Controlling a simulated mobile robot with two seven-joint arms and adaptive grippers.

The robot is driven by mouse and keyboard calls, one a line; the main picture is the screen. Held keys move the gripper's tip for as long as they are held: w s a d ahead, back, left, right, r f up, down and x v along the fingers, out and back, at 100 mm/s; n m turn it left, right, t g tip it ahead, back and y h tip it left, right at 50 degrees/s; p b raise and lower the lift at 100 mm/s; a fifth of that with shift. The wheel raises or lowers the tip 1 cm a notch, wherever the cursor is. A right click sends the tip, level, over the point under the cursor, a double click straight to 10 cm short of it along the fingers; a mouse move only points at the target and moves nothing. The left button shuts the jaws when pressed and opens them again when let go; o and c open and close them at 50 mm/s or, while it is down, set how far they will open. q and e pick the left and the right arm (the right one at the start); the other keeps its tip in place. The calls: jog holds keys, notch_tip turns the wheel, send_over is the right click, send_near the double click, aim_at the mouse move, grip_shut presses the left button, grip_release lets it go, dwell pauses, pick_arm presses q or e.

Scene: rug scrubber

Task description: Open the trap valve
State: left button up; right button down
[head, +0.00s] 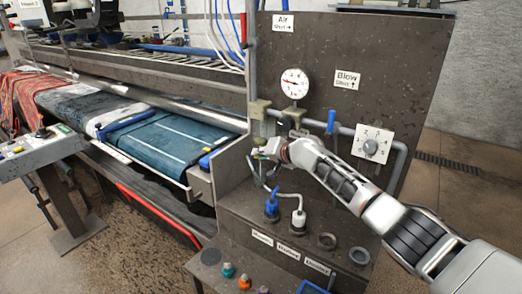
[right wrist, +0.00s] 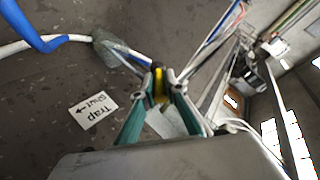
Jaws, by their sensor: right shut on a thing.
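My right gripper (head: 262,153) reaches in from the right to the lower left of the dark panel (head: 330,60). In the right wrist view its teal fingers (right wrist: 160,100) are shut on a small yellow handle (right wrist: 160,84), which appears to be the trap valve's. A white label (right wrist: 93,110) reading "Trap" and "Shut" with an arrow is on the panel beside the fingers. The valve body is mostly hidden by the gripper in the head view. My left gripper is not in view.
A pressure gauge (head: 294,83), a blue-handled valve (head: 331,121) and a numbered dial (head: 371,146) are on the panel. The rug machine (head: 170,132) is at left.

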dwell(0.3)
jog(key=c, duration=2.1)
grip_release()
jog(key=shift+w+a+f, duration=0.1)
jog(key=shift+v, duration=6.1)
